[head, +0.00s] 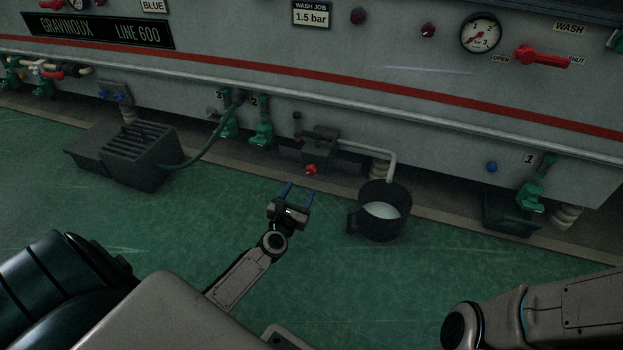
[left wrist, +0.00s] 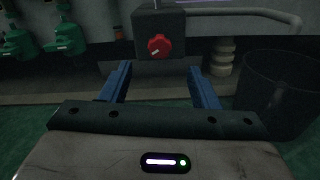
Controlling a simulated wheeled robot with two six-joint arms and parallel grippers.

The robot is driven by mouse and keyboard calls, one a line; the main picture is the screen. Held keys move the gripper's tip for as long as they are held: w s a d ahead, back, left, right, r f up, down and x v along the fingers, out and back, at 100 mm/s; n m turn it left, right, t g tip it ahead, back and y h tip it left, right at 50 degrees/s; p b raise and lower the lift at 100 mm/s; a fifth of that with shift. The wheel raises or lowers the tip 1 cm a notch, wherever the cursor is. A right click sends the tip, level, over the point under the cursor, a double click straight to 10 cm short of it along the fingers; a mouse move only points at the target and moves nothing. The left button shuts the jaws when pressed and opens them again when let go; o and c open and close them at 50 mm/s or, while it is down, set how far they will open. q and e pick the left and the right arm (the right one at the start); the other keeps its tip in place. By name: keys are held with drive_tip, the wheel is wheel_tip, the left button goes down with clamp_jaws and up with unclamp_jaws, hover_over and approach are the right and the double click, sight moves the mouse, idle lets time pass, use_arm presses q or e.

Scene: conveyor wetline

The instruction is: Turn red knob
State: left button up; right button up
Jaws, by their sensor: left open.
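The red knob (head: 311,170) is small and sits on the front of a dark valve block (head: 320,148) under the machine. In the left wrist view the red knob (left wrist: 159,46) is round with a pale mark, on the dark block (left wrist: 160,20). My left gripper (head: 299,190) is open and empty, pointing at the knob from the near side. In the left wrist view its two blue fingers (left wrist: 157,80) stand apart below the knob, not touching it. The fingers of my right gripper do not show; only part of my right arm is at the lower right.
A black bucket (head: 370,227) with pale liquid stands right of the left gripper, under a bent pipe (head: 391,158). A dark grated box (head: 139,155) with a green hose (head: 205,145) is at left. A red lever (head: 542,57) is on the panel.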

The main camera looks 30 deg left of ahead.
sight(310, 172)
use_arm(q)
drive_tip(key=b+x, duration=0.2)
drive_tip(key=x, duration=0.6)
drive_tip(key=shift+w, duration=0.25)
drive_tip(key=c, duration=1)
